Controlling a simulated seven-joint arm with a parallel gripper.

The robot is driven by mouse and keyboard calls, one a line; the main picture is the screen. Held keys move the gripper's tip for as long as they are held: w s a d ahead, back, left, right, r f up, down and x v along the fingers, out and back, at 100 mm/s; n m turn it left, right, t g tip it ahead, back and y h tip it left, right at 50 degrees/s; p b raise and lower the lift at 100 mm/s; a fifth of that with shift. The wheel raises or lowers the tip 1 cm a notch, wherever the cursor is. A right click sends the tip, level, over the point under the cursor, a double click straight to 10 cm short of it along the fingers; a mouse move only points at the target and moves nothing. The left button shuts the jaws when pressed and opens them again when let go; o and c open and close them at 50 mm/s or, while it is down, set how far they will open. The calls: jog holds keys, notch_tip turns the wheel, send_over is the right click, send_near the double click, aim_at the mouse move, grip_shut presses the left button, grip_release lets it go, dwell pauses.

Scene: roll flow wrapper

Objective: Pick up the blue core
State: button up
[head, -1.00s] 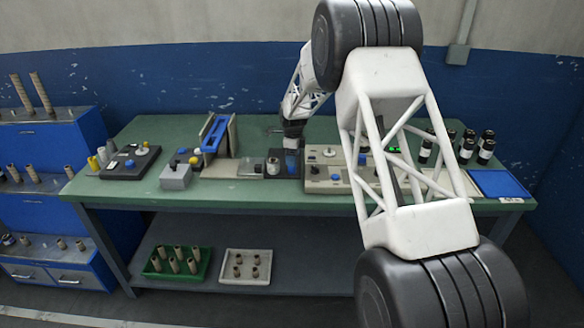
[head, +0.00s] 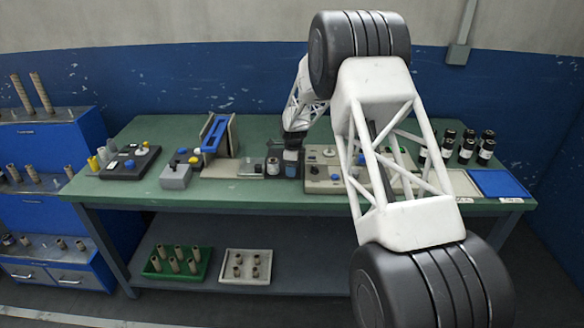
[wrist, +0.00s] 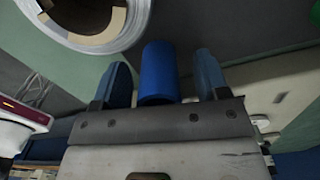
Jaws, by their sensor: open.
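The blue core (wrist: 158,72) is a plain blue cylinder. In the wrist view it stands between the two fingers of my gripper (wrist: 162,78), with a visible gap on each side. The fingers are blue-grey and apart, so my gripper is open around the core without closing on it. In the head view my gripper (head: 291,158) is low over the middle of the bench, just left of the beige control panel. The core cannot be clearly picked out there behind the fingers.
A large white roll with a tan core (wrist: 95,20) is close by in the wrist view. The beige panel (head: 322,186) stands right of my gripper, and a small dark-topped unit (head: 273,166) stands left. Black jars (head: 467,148) and a blue tray (head: 500,183) are at the right.

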jog(key=c, duration=1)
jog(key=shift+r, duration=0.1)
jog(key=shift+r, duration=1.45)
jog(key=shift+s+r, duration=0.2)
jog(key=shift+r, duration=0.1)
jog(key=s+d, duration=0.1)
jog(key=s, duration=0.4)
jog(key=s+d+r, duration=0.1)
jog(key=s, duration=0.4)
jog(key=s+d, duration=0.1)
jog(key=s, duration=0.4)
jog(key=shift+s+d+r, duration=0.1)
jog(key=shift+d+r, duration=0.05)
